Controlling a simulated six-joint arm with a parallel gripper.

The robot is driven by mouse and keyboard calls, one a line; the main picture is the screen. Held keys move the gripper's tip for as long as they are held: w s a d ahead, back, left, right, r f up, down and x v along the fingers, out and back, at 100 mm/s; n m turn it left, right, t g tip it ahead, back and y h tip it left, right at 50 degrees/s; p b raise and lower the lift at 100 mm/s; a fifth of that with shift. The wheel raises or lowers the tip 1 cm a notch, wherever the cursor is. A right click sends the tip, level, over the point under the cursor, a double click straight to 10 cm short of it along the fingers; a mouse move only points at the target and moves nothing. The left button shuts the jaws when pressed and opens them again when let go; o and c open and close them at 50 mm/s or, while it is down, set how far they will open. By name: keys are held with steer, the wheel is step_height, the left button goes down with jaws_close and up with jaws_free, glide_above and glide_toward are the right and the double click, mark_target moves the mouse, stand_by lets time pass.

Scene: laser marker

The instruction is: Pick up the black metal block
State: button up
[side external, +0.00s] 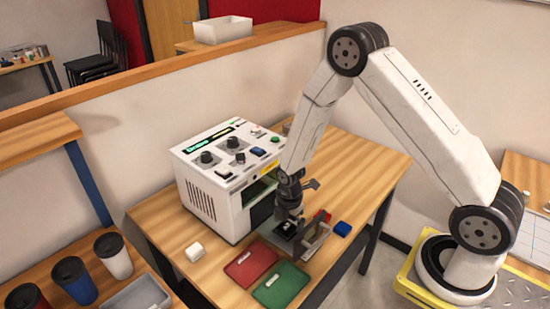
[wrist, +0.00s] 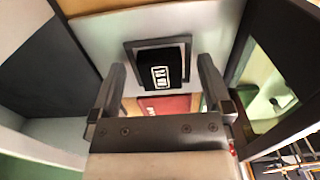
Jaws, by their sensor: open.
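The black metal block (wrist: 155,57) has a white printed label and sits in a dark square frame in the wrist view. It lies ahead of my gripper (wrist: 163,68), between the lines of its two fingers. The fingers are apart with nothing held, so the gripper is open. In the side view my gripper (side external: 290,228) is low over the grey metal fixture (side external: 317,241) in front of the white marking machine (side external: 215,190). There the gripper largely hides the block, and I cannot tell the exact gap between them.
A red pad (side external: 250,262) and a green pad (side external: 281,285) lie at the table's front. A white block (side external: 195,252) is left of them. A blue block (side external: 342,229) and a small red piece (side external: 322,215) are right of my gripper. The machine stands close behind.

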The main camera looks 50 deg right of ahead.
jaws_close()
stand_by(0.3)
steer(key=shift+r, duration=0.2)
steer(key=shift+r, duration=0.85)
steer(key=s+r, duration=1.1)
steer(key=s, duration=0.3)
steer(key=shift+a, duration=0.35)
